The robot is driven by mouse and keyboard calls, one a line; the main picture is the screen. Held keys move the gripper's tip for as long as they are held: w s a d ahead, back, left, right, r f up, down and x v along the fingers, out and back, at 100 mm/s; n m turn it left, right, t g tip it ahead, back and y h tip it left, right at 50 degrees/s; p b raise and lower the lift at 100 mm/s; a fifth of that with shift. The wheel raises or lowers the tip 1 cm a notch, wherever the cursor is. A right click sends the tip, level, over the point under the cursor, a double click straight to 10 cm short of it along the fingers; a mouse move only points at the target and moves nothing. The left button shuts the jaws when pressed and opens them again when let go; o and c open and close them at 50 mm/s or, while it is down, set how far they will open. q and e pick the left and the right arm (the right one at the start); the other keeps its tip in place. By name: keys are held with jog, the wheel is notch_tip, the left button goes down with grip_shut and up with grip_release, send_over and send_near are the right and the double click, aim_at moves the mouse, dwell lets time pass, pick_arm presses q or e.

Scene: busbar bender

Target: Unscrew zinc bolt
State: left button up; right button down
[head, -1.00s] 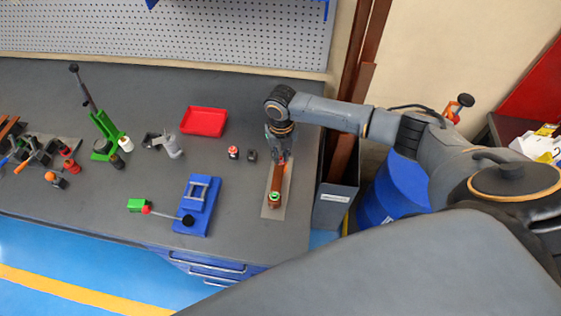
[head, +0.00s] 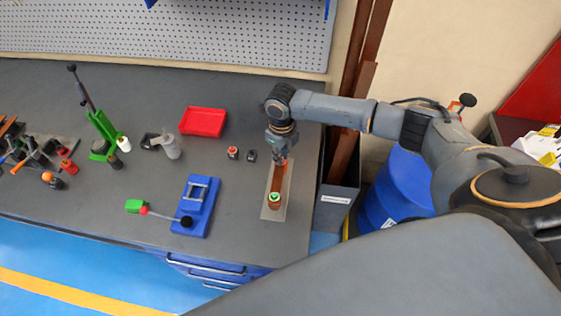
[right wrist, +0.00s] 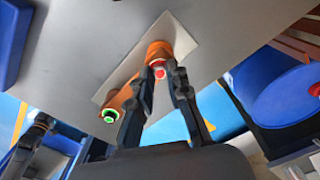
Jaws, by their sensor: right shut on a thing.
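A copper busbar (head: 277,180) lies on a pale plate (head: 267,210) at the right end of the bench. A green-ringed bolt (head: 275,197) stands at its near end and also shows in the right wrist view (right wrist: 110,115). My right gripper (head: 281,159) points down over the far end of the bar. In the right wrist view its fingers (right wrist: 164,74) are shut on a red-ringed bolt head (right wrist: 159,72) at the bar's other end. Whether the bolt has turned or risen cannot be told. My left gripper is not in view.
A blue bending device (head: 197,207) with a black-knobbed lever stands left of the plate. A red tray (head: 203,121) and small parts lie farther back. A grey bin (head: 336,196) and blue drum (head: 397,188) stand beyond the bench's right edge.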

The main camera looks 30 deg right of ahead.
jog(key=shift+d, duration=0.2)
jog(key=c, duration=1.6)
grip_release()
jog(key=shift+s, duration=0.1)
jog(key=shift+o, duration=0.2)
jog(key=m+p, duration=0.2)
jog(key=m, duration=0.1)
jog(key=shift+a+r, duration=0.15)
jog(key=shift+r, duration=0.1)
jog(key=m+p, duration=0.1)
jog(key=m, duration=0.1)
jog(key=shift+f+m, duration=0.15)
jog(key=shift+m, duration=0.25)
jog(key=shift+f, duration=0.1)
jog(key=m, duration=0.5)
jog(key=shift+a, duration=0.15)
jog(key=shift+m, duration=0.4)
